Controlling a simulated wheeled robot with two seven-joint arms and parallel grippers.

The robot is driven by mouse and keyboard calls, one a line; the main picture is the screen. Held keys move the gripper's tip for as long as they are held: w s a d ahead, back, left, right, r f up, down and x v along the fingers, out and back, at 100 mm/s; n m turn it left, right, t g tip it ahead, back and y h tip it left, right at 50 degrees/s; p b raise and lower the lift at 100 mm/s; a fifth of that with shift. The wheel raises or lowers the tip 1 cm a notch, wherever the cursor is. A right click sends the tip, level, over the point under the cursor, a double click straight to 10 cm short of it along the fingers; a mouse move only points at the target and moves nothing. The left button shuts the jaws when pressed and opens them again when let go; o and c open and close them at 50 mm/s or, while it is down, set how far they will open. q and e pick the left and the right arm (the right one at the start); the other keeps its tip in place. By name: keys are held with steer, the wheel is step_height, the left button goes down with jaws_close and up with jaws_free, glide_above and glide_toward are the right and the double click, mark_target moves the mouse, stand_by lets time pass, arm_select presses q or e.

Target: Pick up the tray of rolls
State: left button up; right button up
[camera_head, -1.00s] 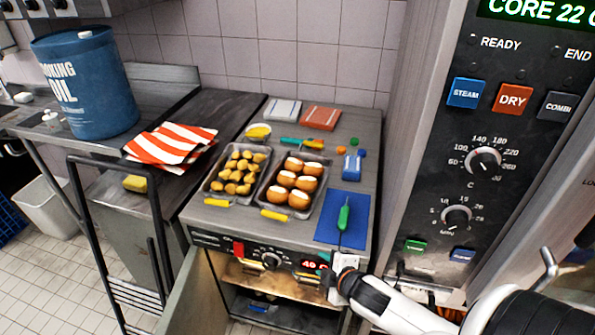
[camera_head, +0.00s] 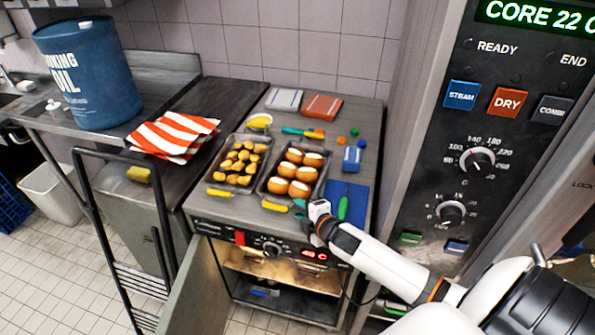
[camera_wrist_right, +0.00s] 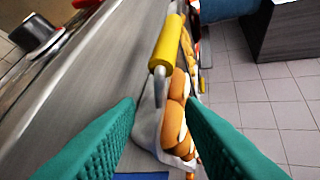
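The tray of rolls (camera_head: 322,181) sits on the counter in the head view, a grey metal tray of several browned rolls with pale tops. It has a yellow handle (camera_head: 274,206) on its near side. The tray's corner (camera_wrist_right: 149,125) and rolls show between and beyond the fingertips; contact is unclear. The yellow handle (camera_wrist_right: 166,43) is farther up. My left gripper is not in view.
A tray of potato-like pieces (camera_head: 211,178) stands close on the left. A blue mat (camera_head: 358,200) with a green-handled tool (camera_head: 343,206) lies right of my gripper. A striped cloth (camera_head: 174,138) and a blue oil drum (camera_head: 87,75) are farther left. An open oven door (camera_head: 200,290) hangs below.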

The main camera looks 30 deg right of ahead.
mark_target(295, 205)
steer(key=shift+x, duration=1.6)
steer(key=shift+s+d, duration=0.1)
jaws_close()
steer(key=shift+s+f, duration=0.1)
